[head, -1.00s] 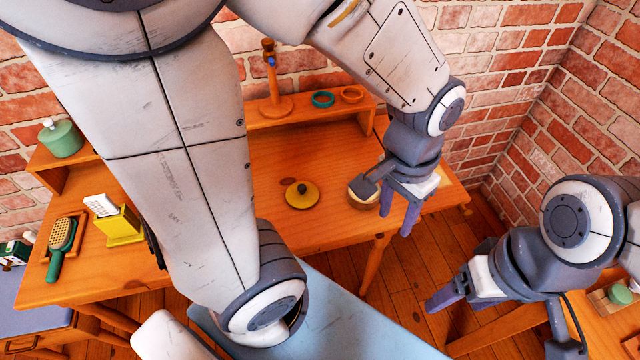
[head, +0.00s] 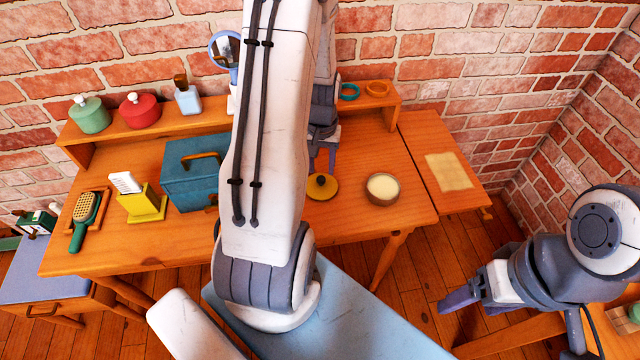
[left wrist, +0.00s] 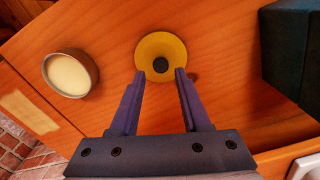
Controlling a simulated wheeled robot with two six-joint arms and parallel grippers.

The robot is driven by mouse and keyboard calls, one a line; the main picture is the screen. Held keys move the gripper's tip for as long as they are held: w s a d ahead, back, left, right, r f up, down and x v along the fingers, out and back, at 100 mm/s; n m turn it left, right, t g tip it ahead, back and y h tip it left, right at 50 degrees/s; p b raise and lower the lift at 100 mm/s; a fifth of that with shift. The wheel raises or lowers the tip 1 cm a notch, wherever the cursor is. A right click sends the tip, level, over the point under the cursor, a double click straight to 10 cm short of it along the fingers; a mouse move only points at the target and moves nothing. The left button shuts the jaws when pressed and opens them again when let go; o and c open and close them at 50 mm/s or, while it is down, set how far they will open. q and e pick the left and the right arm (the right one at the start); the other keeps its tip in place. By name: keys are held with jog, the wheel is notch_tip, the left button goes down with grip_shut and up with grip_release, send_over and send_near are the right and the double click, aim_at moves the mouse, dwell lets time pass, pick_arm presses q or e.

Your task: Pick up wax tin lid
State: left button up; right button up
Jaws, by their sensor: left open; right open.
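The wax tin lid (head: 330,190) is a round yellow disc with a dark knob, lying on the wooden table (head: 350,222). It also shows in the left wrist view (left wrist: 174,46), just beyond my fingertips. My left gripper (head: 322,160) is open and empty above the table, at the lid's far side in the head view; my arm hides part of it. In the left wrist view my left gripper (left wrist: 160,74) has its fingers spread, with the dark knob centred ahead of the gap. The open wax tin (head: 382,188) with pale wax stands right of the lid. My right gripper (head: 462,300) is open at lower right, away from the table.
A teal box (head: 190,182) stands left of my arm, and a yellow holder (head: 142,204) and a green brush (head: 84,214) lie farther left. A raised shelf (head: 225,118) along the back carries pots, a bottle and rings.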

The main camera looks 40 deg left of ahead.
aim_at(321, 179)
pick_arm(q)
jog(key=shift+f, duration=2.7)
grip_shut()
